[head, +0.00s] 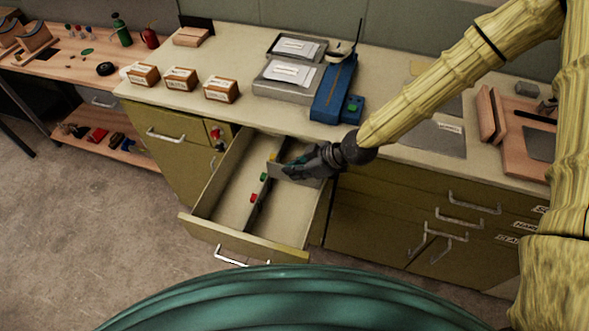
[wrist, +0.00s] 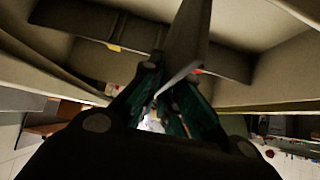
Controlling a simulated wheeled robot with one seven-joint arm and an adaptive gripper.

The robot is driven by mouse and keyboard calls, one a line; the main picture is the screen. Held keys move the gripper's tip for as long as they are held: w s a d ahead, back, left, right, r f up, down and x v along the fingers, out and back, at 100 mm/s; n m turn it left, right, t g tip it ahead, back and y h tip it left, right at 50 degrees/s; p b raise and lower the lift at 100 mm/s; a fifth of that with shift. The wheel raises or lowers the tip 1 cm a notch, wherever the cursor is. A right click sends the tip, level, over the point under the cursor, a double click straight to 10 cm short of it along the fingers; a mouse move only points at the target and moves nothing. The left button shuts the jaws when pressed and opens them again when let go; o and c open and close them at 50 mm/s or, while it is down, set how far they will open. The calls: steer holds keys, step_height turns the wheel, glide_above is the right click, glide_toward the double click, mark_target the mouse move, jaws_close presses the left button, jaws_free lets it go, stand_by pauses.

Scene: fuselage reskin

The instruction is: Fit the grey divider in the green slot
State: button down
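The drawer (head: 246,243) is pulled open. A dark strip (head: 256,188) runs lengthwise inside it, with a yellow marker (head: 273,157) at the back, a green slot marker (head: 263,177) in the middle and a red marker (head: 252,198) in front. My gripper (head: 296,168) is inside the drawer's right half, shut on the grey divider (wrist: 188,38). In the wrist view the divider stands between the fingers and reaches the strip between the yellow marker (wrist: 114,47) and red marker (wrist: 197,72). The green marker is hidden there. I cannot tell whether the divider is seated.
The drawer's side walls and front enclose my gripper closely. Above, the counter holds a blue device (head: 335,92), grey trays (head: 285,80) and small labelled boxes (head: 180,78). The drawer's left half is clear.

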mark_target(296, 183)
steer(key=shift+f+b, duration=2.3)
steer(key=shift+f, duration=1.35)
steer(key=c, duration=1.6)
jaws_free()
steer(key=shift+o, duration=0.2)
steer(key=shift+d+r, duration=0.1)
steer(key=v, duration=1.1)
steer(key=shift+s+d+r, duration=0.1)
steer(key=shift+d+r, duration=0.1)
steer(key=shift+r, duration=0.1)
